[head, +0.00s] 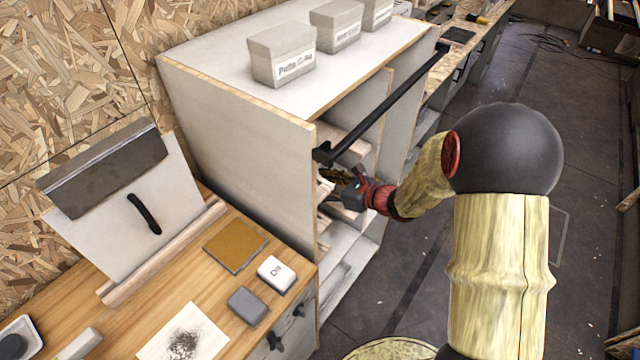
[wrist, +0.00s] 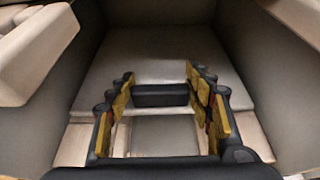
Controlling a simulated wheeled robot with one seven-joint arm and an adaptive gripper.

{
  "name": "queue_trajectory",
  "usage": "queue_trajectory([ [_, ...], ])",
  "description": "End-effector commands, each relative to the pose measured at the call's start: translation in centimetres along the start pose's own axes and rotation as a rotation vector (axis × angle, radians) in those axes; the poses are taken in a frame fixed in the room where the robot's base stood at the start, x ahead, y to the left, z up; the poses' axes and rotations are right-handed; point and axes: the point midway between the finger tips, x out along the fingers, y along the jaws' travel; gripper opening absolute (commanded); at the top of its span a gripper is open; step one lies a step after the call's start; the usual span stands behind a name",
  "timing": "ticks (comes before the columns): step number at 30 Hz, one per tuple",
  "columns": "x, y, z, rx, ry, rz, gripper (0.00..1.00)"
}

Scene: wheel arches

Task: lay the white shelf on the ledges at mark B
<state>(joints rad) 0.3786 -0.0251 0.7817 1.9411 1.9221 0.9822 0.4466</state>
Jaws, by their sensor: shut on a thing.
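My gripper (head: 356,186) reaches into the open front of the white cabinet (head: 240,130) in the head view. In the wrist view, my gripper (wrist: 160,92) has its yellow-padded fingers on either side of a dark bar-like handle (wrist: 160,96). The handle lies against a pale flat panel that I take as the white shelf (wrist: 165,65), between the grey side walls. Pale wooden ledges show at the lower left (wrist: 75,146) and lower right (wrist: 248,136) of the wrist view. I cannot tell whether the shelf touches them. Mark B is not readable.
A black rail (head: 390,105) runs along the cabinet's front, above my gripper. Labelled grey boxes (head: 281,55) stand on top. A white panel with a black handle (head: 125,205) leans on the wooden bench at left. A pale block (wrist: 38,50) juts in at the wrist view's upper left.

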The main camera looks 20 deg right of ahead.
Motion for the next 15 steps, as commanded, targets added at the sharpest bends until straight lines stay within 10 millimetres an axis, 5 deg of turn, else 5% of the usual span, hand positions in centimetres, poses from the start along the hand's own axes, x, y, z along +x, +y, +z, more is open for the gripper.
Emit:
queue_trajectory([
  [12,0.10,-0.05,-0.13,-0.002,-0.002,0.000,0.14],
  [13,0.10,-0.05,-0.13,-0.002,-0.002,0.000,0.53],
  [15,0.10,-0.04,-0.15,-0.001,-0.002,0.000,0.57],
])
